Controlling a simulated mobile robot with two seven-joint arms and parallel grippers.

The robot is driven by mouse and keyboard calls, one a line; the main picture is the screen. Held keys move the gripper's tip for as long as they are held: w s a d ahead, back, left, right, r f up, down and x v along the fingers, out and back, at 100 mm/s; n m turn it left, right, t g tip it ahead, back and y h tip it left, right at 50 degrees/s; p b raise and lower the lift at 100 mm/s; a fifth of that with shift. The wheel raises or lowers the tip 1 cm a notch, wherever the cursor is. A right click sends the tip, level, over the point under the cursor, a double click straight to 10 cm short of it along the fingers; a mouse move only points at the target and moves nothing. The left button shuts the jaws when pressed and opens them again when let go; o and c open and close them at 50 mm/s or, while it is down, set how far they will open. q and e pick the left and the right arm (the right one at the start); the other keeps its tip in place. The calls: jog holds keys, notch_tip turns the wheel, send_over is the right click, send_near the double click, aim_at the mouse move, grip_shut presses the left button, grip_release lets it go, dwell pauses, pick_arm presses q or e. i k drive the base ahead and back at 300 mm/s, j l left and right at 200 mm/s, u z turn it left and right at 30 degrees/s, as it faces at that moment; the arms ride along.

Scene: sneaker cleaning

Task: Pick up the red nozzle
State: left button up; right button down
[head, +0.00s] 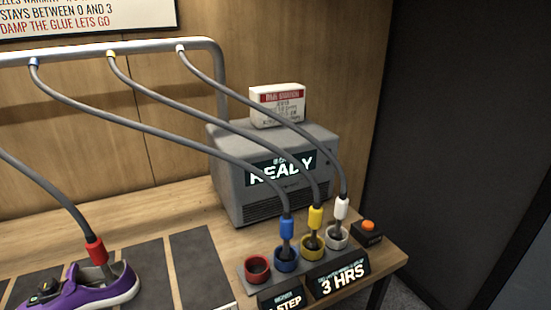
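The red nozzle (96,250) hangs on a grey hose at the lower left. Its grey tip points down into the opening of a purple shoe (103,292), which is cut off by the bottom edge of the view. The red holder cup (257,269) at the left end of the nozzle rack is empty. Neither of my grippers shows in the head view.
Blue (287,229), yellow (315,218) and white (341,208) nozzles stand in their matching cups. Their hoses slope down from a metal rail (140,46). A grey machine reading READY (235,200) stands behind, with a small box (277,105) on top. An orange button (368,226) sits at right.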

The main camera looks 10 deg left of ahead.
aim_at(95, 246)
jog(key=u, duration=2.1)
